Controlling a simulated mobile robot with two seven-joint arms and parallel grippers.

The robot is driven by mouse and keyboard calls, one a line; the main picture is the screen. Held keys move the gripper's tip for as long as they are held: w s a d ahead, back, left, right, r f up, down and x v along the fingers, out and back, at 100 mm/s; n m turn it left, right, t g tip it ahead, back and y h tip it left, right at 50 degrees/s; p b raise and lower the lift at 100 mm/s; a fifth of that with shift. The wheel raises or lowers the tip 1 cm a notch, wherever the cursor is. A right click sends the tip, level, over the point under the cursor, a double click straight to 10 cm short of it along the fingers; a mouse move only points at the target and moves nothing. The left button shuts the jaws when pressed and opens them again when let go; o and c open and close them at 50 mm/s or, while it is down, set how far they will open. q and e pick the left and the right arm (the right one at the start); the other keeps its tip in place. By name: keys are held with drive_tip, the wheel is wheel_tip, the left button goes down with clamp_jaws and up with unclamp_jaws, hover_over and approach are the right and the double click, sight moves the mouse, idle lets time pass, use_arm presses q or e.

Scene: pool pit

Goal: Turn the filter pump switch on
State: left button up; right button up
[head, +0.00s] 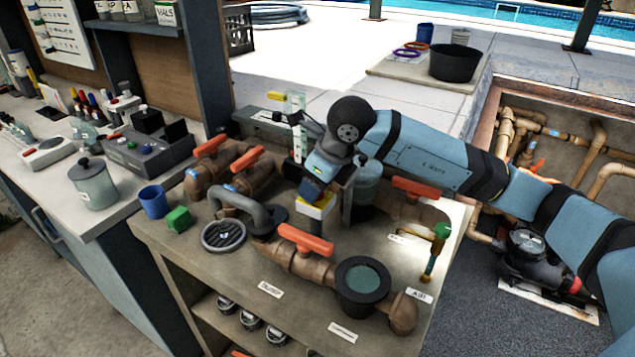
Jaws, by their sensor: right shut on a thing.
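A small yellow-and-white box (316,209) stands on a dark post in the middle of the workbench; I take it for the filter pump switch. My right arm comes in from the right, and my right gripper (314,190) points down at the top of this box. It is shut on the switch there. The jaws and wrist hide the gripped part, so I cannot tell which way the switch is set. My left gripper is not in view.
Brown pipes with red handles (305,240) crowd the bench around the post. A black-rimmed round pot (362,285) stands in front on the right. A green cube (178,218) and a blue cup (154,201) stand at the left.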

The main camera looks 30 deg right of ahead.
drive_tip(key=o, duration=0.9)
drive_tip(key=shift+r, duration=0.3)
drive_tip(key=v, duration=1.3)
drive_tip(key=shift+s+d+r, duration=0.1)
drive_tip(key=shift+r, duration=0.05)
